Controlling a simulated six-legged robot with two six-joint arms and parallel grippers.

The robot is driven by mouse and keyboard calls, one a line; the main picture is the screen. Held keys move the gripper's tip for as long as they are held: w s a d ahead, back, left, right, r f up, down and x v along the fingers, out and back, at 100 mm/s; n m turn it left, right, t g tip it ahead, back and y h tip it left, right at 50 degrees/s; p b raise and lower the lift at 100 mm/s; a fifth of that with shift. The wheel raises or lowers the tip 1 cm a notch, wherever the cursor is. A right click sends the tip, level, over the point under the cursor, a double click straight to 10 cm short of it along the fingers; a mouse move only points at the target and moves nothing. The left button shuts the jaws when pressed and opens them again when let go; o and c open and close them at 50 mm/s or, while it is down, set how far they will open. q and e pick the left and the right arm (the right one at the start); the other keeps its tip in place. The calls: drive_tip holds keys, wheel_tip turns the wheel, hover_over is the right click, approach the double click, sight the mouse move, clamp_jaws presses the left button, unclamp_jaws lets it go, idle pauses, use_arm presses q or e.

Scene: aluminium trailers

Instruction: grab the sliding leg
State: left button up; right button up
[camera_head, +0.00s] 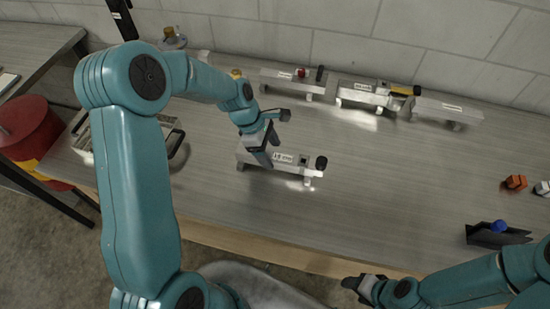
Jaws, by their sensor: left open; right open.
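A small aluminium trailer piece (285,160) lies near the middle of the table. It has a label, a black knob (321,162) at its right end and short legs below. I cannot tell for sure which part is the sliding leg. My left gripper (268,150) is open, with its dark fingers over the left part of this piece and hiding some of it. I cannot tell whether they touch it. My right gripper (358,284) is open and empty at the table's front edge, well apart from the piece.
A row of aluminium trailer pieces (448,108) stands along the back wall. A metal tray (84,150) is at the left, behind my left arm. A red drum (28,128) stands left of the table. Orange blocks (516,182) and a dark holder (497,237) with a blue knob (499,226) are at the right.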

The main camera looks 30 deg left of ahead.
sight(274, 156)
use_arm(q)
drive_tip(key=x, duration=0.4)
drive_tip(key=shift+w+a+p, duration=0.1)
drive_tip(key=shift+w+p, duration=0.05)
drive_tip(key=shift+p, duration=0.2)
drive_tip(key=shift+r, duration=0.15)
drive_tip(key=shift+c, duration=0.3)
clamp_jaws()
